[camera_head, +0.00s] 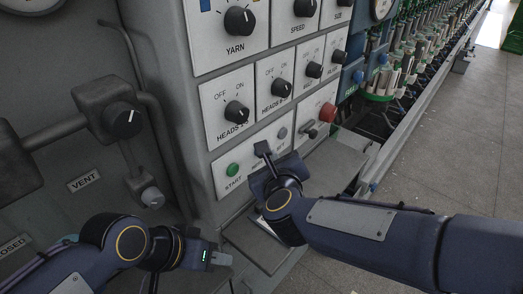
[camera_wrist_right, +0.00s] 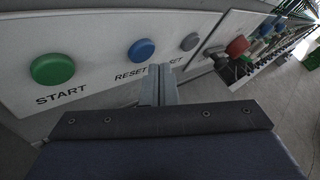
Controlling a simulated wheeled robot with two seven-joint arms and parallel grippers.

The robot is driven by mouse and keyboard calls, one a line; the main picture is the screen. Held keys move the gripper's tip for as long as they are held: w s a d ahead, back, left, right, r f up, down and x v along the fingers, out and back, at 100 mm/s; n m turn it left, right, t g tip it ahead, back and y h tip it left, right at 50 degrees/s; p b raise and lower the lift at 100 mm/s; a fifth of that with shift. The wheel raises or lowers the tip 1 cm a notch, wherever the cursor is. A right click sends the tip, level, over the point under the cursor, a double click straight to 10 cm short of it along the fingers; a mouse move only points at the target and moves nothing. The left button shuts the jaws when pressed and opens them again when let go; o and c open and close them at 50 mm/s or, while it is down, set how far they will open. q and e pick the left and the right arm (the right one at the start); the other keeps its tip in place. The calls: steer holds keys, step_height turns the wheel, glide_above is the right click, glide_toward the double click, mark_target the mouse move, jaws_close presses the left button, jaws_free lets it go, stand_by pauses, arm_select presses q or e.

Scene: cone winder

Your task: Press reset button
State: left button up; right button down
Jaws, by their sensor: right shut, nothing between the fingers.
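The blue reset button (camera_wrist_right: 141,50) is on the white panel above the label RESET in the right wrist view. In the head view it is hidden behind my right gripper (camera_head: 262,148). My right gripper is shut and empty. In the wrist view its fingertips (camera_wrist_right: 161,70) appear just right of and below the blue button, over the end of the label. I cannot tell whether they touch the panel. My left gripper (camera_head: 222,258) is low in the head view, away from the panel; its finger gap cannot be made out.
A green start button (camera_head: 233,169) is left of the reset button, and a grey button (camera_head: 282,132) is to its right. Further right are a grey lever (camera_head: 311,131) and a red knob (camera_head: 328,112). Black dials, including the heads dial (camera_head: 236,112), sit above. Open floor lies at right.

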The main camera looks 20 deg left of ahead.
steer(key=shift+a, duration=0.15)
steer(key=shift+w+a, duration=0.15)
steer(key=shift+a, duration=0.1)
steer(key=shift+w+a, duration=0.15)
steer(key=shift+a, duration=0.25)
stand_by(0.8)
stand_by(0.3)
steer(key=shift+s+d+b, duration=0.3)
steer(key=shift+d+b, duration=0.2)
steer(key=shift+d, duration=0.25)
